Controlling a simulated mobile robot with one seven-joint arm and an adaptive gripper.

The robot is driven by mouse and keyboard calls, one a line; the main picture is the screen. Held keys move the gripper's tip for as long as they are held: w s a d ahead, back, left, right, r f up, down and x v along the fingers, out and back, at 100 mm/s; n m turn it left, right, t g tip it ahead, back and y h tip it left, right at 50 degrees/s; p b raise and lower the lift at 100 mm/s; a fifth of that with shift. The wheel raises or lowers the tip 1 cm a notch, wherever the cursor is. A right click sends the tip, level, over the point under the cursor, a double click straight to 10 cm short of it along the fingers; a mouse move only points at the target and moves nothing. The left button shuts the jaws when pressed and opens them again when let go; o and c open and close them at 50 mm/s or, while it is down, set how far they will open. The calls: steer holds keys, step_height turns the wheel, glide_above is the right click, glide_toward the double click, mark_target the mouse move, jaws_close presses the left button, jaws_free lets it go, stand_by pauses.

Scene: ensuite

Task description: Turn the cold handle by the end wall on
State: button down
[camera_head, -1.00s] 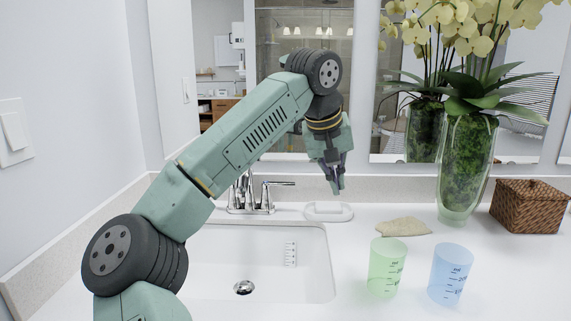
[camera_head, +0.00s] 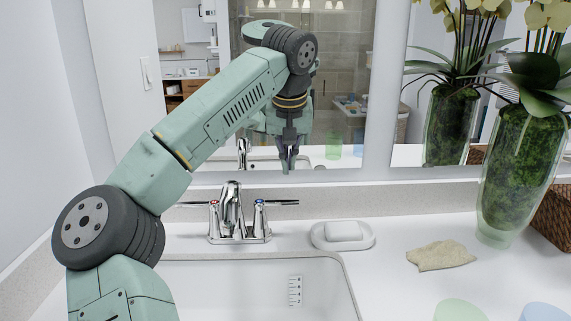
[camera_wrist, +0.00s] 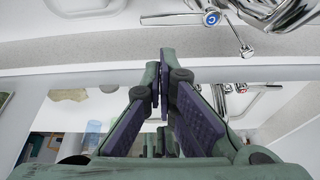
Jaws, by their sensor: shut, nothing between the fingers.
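The chrome faucet (camera_head: 231,214) stands behind the sink near the left wall. Its cold handle (camera_head: 281,203), with a blue mark, is on the right and its lever points right. The hot handle (camera_head: 213,205), with a red mark, is on the left. My gripper (camera_head: 288,171) is shut and empty, pointing down. In the head view its tips appear above the cold lever, apart from it. In the wrist view the cold handle (camera_wrist: 175,19), marked C, lies at the top, beyond the fingertips (camera_wrist: 164,58), with a gap between. Depth is hard to judge.
A soap dish (camera_head: 343,246) with soap sits right of the faucet. A folded cloth (camera_head: 441,256), a green cup (camera_head: 460,311), a blue cup (camera_head: 545,313) and a plant vase (camera_head: 519,170) stand farther right. A mirror (camera_head: 345,110) rises behind the counter.

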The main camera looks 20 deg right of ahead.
mark_target(292, 202)
steer(key=p+x, duration=0.1)
steer(key=x, duration=0.7)
steer(key=shift+f, duration=0.15)
steer(key=shift+s+a+p, duration=0.15)
steer(key=shift+s+p, duration=0.5)
steer(key=shift+s, duration=0.95)
